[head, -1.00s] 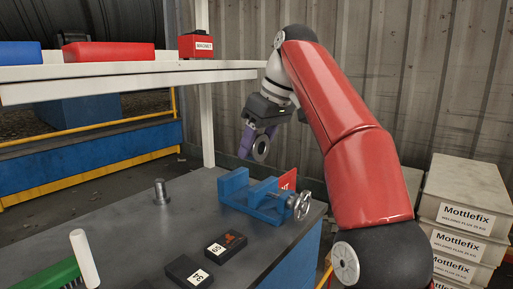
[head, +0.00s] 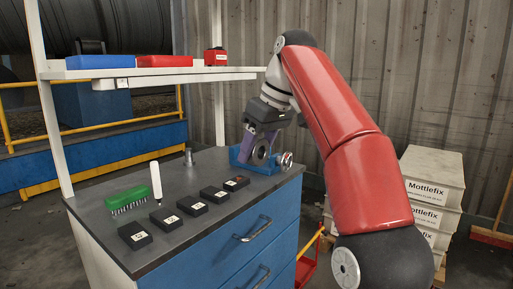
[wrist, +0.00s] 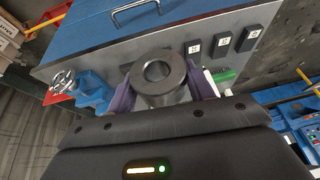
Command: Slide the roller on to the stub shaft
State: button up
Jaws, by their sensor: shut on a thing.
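The roller is a dark grey ring with a round bore. It shows end-on in the wrist view (wrist: 177,91) and as a small ring in the head view (head: 263,156). My gripper (head: 255,145) is shut on it, with a purple finger on each side, and appears to hold it in the air by the vise. The stub shaft (head: 188,156) is a short grey metal post standing upright on the bench, left of my gripper in the head view. I cannot make it out in the wrist view.
The blue vise (head: 237,158) is partly hidden behind my gripper. Several black labelled blocks (head: 192,209), a green brush (head: 126,199) and a white marker-like stick (head: 156,182) stand along the bench (head: 98,221). A shelf (head: 160,73) overhangs its back.

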jog(key=shift+s+d+f, duration=0.1)
jog(key=shift+s+f, duration=0.05)
jog(key=shift+s, duration=0.1)
jog(key=shift+w+f, duration=0.3)
jog(key=shift+f, duration=0.05)
jog(key=shift+d+f, duration=0.1)
jog(key=shift+f, duration=0.15)
jog(key=d+f+m+h, duration=0.1)
jog(key=d+f+m, duration=0.2)
jog(key=f, duration=1.3)
jog(key=d+f+m+t+h, duration=0.1)
jog(key=d+f+m, duration=0.2)
jog(key=f, duration=1.3)
jog(key=d+f+m+t+h, duration=0.1)
jog(key=d+f+m, duration=0.3)
jog(key=f, duration=1.2)
jog(key=d, duration=0.4)
jog(key=shift+s+d, duration=0.25)
jog(key=shift+s, duration=0.05)
